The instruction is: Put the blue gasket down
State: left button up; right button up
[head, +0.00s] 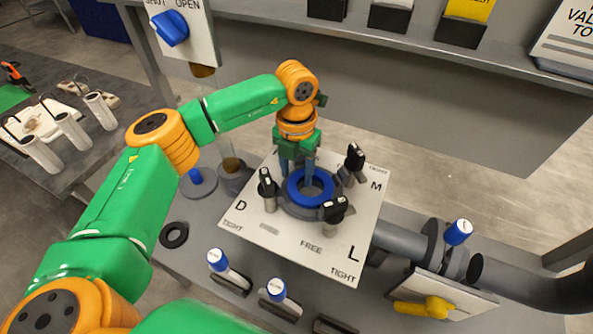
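The blue gasket (325,192) is a flat ring. It is at the middle of the white plate (270,242), over a dark round seat (326,213), with clamps around it. I cannot tell whether it rests fully on the seat. My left gripper (297,176) points down at the gasket's far-left rim, one finger by the ring's outer side and one at its hole. A gap shows between the fingers, but I cannot tell whether they press on the rim. My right gripper is not in view.
Three black-topped clamps (334,210) stand close around the seat. A black ring (174,235) lies on the bench left of the plate. A pipe with a yellow handle (424,307) is at right. A shelf (290,20) runs behind.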

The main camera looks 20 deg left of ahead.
aim_at(297, 177)
pick_arm(q)
jog(key=shift+r+b, duration=0.3)
jog(key=shift+r, duration=0.1)
notch_tip(297, 177, up, 6)
jog(key=shift+r+b, duration=0.15)
jog(key=shift+b, duration=0.65)
jog(key=shift+r, duration=0.25)
